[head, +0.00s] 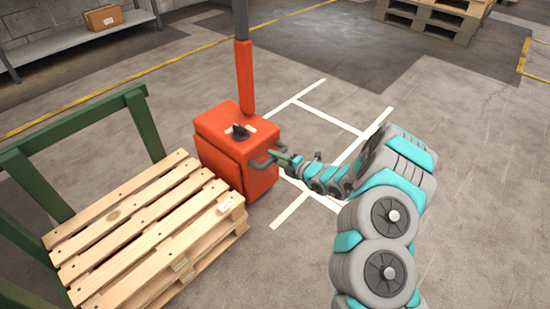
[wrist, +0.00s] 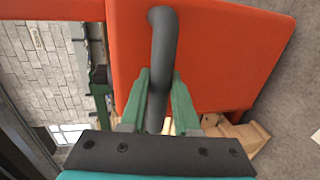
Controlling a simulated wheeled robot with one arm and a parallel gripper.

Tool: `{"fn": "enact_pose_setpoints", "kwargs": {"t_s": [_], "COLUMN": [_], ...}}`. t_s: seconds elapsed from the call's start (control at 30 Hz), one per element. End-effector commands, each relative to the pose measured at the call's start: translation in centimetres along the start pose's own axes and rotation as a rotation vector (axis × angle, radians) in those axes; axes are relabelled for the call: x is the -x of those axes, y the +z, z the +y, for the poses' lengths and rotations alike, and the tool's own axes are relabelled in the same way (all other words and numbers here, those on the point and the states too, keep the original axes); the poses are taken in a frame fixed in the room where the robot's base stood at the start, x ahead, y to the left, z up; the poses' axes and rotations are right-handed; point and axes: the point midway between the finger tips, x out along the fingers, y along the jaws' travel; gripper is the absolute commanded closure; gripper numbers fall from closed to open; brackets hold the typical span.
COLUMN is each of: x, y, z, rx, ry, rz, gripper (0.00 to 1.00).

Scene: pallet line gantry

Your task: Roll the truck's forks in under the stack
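The truck (head: 230,150) is an orange-red box body with a tall orange post, a black knob on top and a dark bar handle (head: 262,163) on its right side. It stands upright against the right end of the stack (head: 150,235) of pale wooden pallets. The truck's forks are hidden from view. My gripper (head: 277,158) is at the handle. In the wrist view its green fingers (wrist: 160,95) lie on both sides of the dark bar, close against it, with the orange body (wrist: 220,50) just beyond.
A green frame (head: 50,145) encloses the stack's back and left. White lines (head: 330,118) mark a bay on the floor right of the truck. A grey shelf (head: 75,42) with a cardboard box (head: 103,18) and more pallets (head: 438,15) stand behind. Floor at right is clear.

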Motion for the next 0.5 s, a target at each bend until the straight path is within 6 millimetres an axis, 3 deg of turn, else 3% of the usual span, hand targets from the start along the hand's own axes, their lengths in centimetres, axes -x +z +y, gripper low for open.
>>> {"fn": "enact_pose_setpoints", "kwargs": {"t_s": [0.27,0.5], "x": [-0.1,-0.1], "y": [-2.7,-2.7], "z": [-0.2,-0.2], "rx": [-0.002,0.000], "ry": [-0.003,-0.003], "rz": [0.014,0.013], "gripper": [1.00,1.00]}}
